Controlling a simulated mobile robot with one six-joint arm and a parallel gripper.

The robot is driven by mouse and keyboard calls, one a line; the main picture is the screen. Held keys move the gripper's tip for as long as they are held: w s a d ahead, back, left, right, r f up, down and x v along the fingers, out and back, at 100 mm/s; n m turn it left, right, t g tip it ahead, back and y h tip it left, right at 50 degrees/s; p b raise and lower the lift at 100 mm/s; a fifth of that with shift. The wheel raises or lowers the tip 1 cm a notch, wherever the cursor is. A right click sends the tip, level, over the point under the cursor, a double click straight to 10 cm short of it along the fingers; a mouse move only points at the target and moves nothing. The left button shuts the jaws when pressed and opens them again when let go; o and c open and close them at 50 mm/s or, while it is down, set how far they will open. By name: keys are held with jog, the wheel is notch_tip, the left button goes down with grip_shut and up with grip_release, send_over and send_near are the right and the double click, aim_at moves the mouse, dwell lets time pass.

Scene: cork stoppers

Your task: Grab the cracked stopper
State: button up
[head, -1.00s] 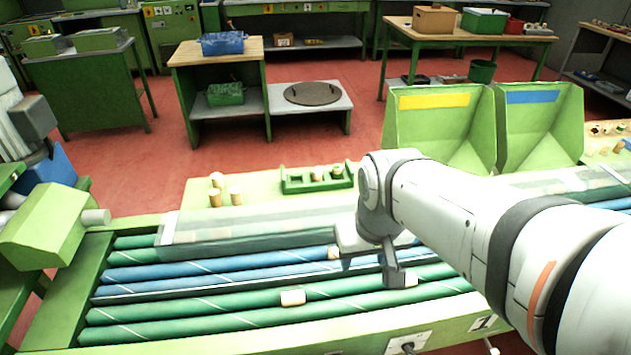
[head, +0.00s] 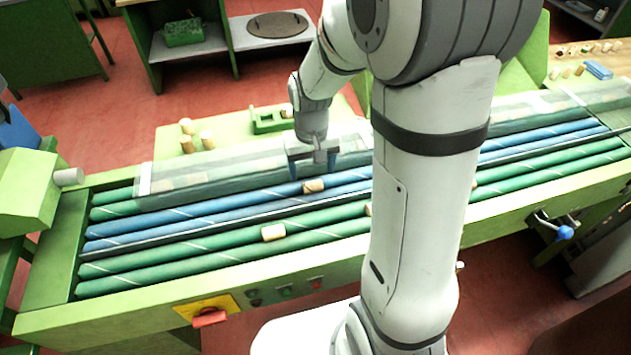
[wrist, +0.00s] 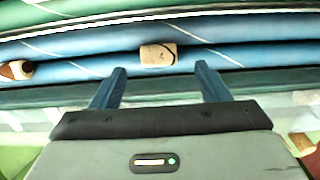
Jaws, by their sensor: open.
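My gripper (head: 313,172) is open and empty above the blue rollers. In the wrist view its two blue fingers (wrist: 157,80) stand wide apart. A pale cork stopper with a dark crack-like line (wrist: 158,55) lies on the blue rollers just beyond the fingertips, between them in the picture and not held. In the head view a stopper (head: 314,186) lies on the blue rollers close to my fingertips. Another stopper (wrist: 17,70), with a dark brown mark on its end, lies at the wrist view's left edge. A plain-looking stopper (head: 273,232) lies on the green rollers.
A clear cover (head: 220,171) runs along the far side of the rollers, close to my gripper. Several stoppers stand on the shelf behind, beside a green tray (head: 268,120). My arm hides the middle of the conveyor. A stopper (head: 368,209) shows partly beside it.

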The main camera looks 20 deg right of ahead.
aim_at(312, 183)
jog(key=shift+w+f, duration=0.1)
jog(key=shift+f, duration=2.25)
jog(key=shift+c, duration=0.6)
jog(key=c, duration=0.9)
